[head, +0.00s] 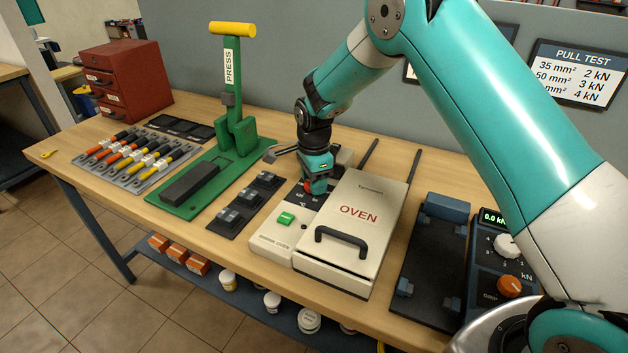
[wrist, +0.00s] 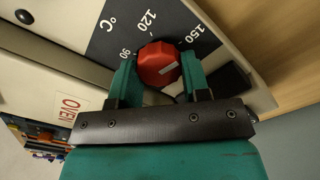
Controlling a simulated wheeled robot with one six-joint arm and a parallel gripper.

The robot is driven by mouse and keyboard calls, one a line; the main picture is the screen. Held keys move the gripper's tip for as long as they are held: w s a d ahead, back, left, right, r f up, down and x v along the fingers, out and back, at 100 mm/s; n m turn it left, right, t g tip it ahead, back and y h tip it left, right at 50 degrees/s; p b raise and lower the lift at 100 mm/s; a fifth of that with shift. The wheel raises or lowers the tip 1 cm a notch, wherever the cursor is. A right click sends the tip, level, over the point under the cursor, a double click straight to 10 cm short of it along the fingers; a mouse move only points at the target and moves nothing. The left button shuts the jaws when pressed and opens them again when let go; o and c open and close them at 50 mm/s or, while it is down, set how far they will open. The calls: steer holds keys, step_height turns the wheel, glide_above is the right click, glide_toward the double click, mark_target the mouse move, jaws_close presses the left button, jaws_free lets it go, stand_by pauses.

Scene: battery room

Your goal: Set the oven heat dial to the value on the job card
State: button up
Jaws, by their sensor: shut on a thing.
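The cream oven (head: 340,266) stands on the bench, its lid marked OVEN. Its red heat dial (wrist: 157,62) sits on a dark scale showing 90, 120 and 150 °C in the wrist view. A pale mark shows on the dial's face; I cannot tell which value it points to. My gripper (wrist: 158,75) is shut on the dial, one finger on each side. In the head view my gripper (head: 314,187) reaches down onto the control strip left of the lid and hides most of the dial. I see no readable job card; one wall card is mostly behind my arm.
A green oven button (head: 286,218) is in front of the dial. Left are dark blocks on a mat (head: 225,228) and a green press (head: 238,135) with a yellow handle. Right are a dark fixture (head: 425,265) and a kN tester (head: 488,262). A PULL TEST sign (head: 578,75) hangs behind.

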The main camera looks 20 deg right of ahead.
steer(key=shift+w+d+r+m, duration=0.1)
steer(key=shift+m, duration=0.4)
steer(key=o, duration=0.9)
steer(key=shift+o, duration=0.2)
step_height(320, 180, up, 17)
steer(key=b, duration=0.2)
steer(key=shift+r, duration=0.15)
